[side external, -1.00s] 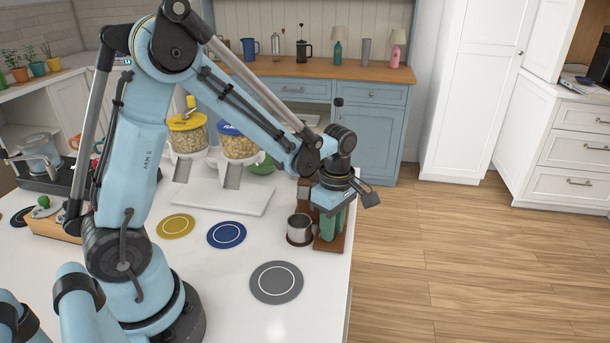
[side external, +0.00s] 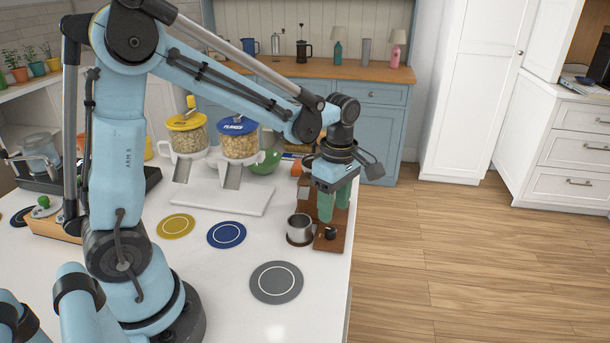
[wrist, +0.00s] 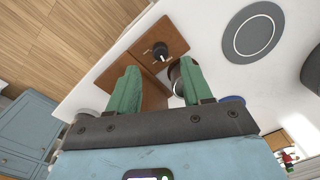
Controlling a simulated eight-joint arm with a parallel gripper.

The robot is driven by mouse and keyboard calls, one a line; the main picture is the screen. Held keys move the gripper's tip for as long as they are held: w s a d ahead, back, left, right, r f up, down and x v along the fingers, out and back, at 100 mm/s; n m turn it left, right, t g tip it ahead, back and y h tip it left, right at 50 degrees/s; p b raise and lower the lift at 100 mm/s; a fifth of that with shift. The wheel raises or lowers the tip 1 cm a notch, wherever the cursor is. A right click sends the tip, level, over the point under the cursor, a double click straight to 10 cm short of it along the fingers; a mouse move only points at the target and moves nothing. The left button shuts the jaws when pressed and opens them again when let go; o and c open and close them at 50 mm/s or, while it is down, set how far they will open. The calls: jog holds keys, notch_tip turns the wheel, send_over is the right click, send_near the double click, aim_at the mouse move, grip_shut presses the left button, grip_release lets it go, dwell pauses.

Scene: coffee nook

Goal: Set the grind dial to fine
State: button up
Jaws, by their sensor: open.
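The grind dial is a small black knob (side external: 331,233) on a brown wooden base (side external: 322,246) near the counter's right edge. In the wrist view the knob (wrist: 159,49) shows on the brown base (wrist: 140,44), beyond and between my fingertips, with a pale mark on it. Its setting is too small to read. My gripper (side external: 334,208) has green fingers, open and empty, above and behind the knob in the side view and apart from it. The gripper also shows in the wrist view (wrist: 157,68). The brown body behind the fingers is partly hidden.
A metal cup (side external: 300,229) stands just left of the base. A grey round mat (side external: 276,283), a blue mat (side external: 227,235) and a yellow mat (side external: 176,226) lie on the counter.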

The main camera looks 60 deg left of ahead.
aim_at(331, 229)
notch_tip(331, 229, up, 6)
jog(key=shift+r, duration=0.2)
dwell(0.4)
jog(key=s+a+f+m+t, duration=0.1)
jog(key=s+m+t, duration=0.15)
jog(key=m, duration=0.95)
jog(key=s+a+m+t, duration=0.1)
jog(key=s+m+t, duration=0.15)
jog(key=m, duration=0.95)
jog(key=shift+h, duration=0.5)
jog(key=shift+s+d+x, duration=0.1)
jog(key=shift+s+x, duration=0.05)
jog(key=shift+x, duration=2.8)
jog(key=shift+s+d+x, duration=0.15)
jog(key=shift+x, duration=2.85)
jog(key=shift+f, duration=0.1)
